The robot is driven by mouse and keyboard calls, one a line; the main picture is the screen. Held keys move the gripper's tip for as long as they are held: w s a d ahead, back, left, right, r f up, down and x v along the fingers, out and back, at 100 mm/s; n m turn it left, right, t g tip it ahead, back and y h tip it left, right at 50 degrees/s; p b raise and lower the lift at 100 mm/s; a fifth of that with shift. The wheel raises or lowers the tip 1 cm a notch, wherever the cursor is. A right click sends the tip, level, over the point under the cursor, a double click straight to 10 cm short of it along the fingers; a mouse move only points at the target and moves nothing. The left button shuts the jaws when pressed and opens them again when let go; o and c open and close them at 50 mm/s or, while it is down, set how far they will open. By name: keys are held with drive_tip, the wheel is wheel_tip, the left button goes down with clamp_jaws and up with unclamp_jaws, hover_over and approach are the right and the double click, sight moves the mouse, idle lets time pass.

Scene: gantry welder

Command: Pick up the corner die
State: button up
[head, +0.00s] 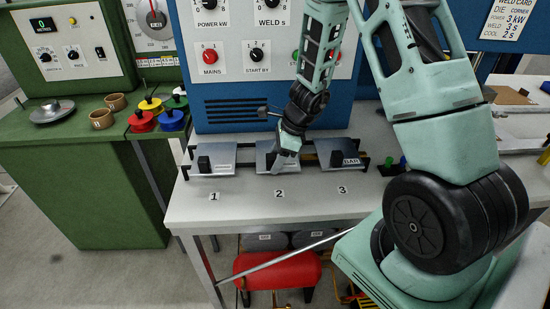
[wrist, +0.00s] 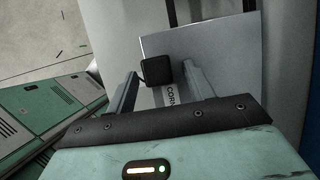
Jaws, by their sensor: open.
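The corner die is a flat grey plate (wrist: 215,50) with a black block handle (wrist: 157,70) and a label partly readable as "COR". In the head view this plate (head: 264,150) lies at position 2 on the bench rack, between two similar dies. My gripper (head: 284,154) is over it, pointing down, and hides part of it. In the wrist view my gripper (wrist: 160,72) is open, with one finger on each side of the black handle.
Another die (head: 212,160) lies at position 1 and a die marked BAR (head: 338,154) at position 3, both close by. The blue welder cabinet (head: 225,105) rises behind the rack. The bench front (head: 245,208) is clear. A green cabinet (head: 80,190) stands left.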

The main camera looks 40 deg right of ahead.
clamp_jaws()
